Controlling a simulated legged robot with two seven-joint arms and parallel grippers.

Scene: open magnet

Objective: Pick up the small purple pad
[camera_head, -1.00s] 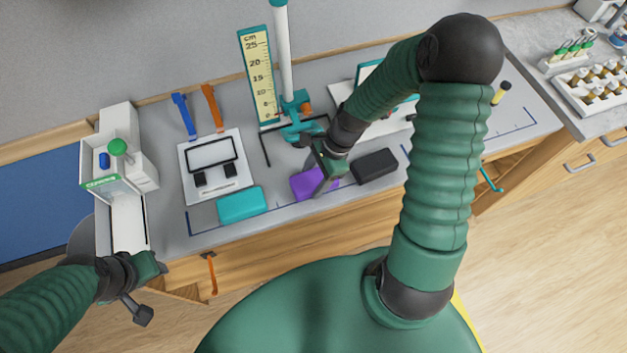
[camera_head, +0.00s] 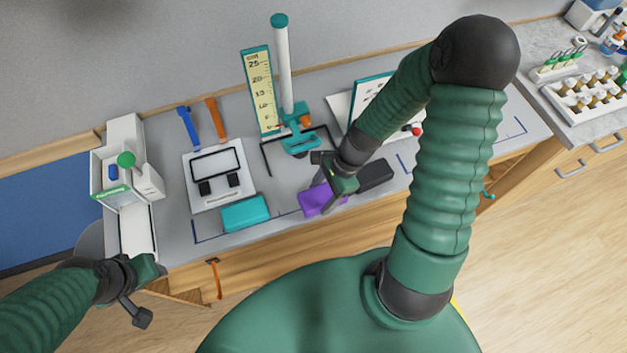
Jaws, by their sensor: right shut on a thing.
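The small purple pad (camera_head: 315,202) is at the front part of the grey bench, between a teal pad and a black pad. My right gripper (camera_head: 331,200) reaches down over it from the right and is shut on it; the fingers hide part of its right side. I cannot tell whether the pad is clear of the bench top. My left gripper (camera_head: 142,296) is at the lower left, in front of the bench and away from the pad; its finger opening is not clear.
The teal pad (camera_head: 245,213) lies left of the purple pad, the black pad (camera_head: 377,175) close on its right. Behind stand a scale board (camera_head: 261,90) and a white column on a teal stand (camera_head: 285,70). A white tray (camera_head: 204,200) and a white device (camera_head: 130,160) are at left.

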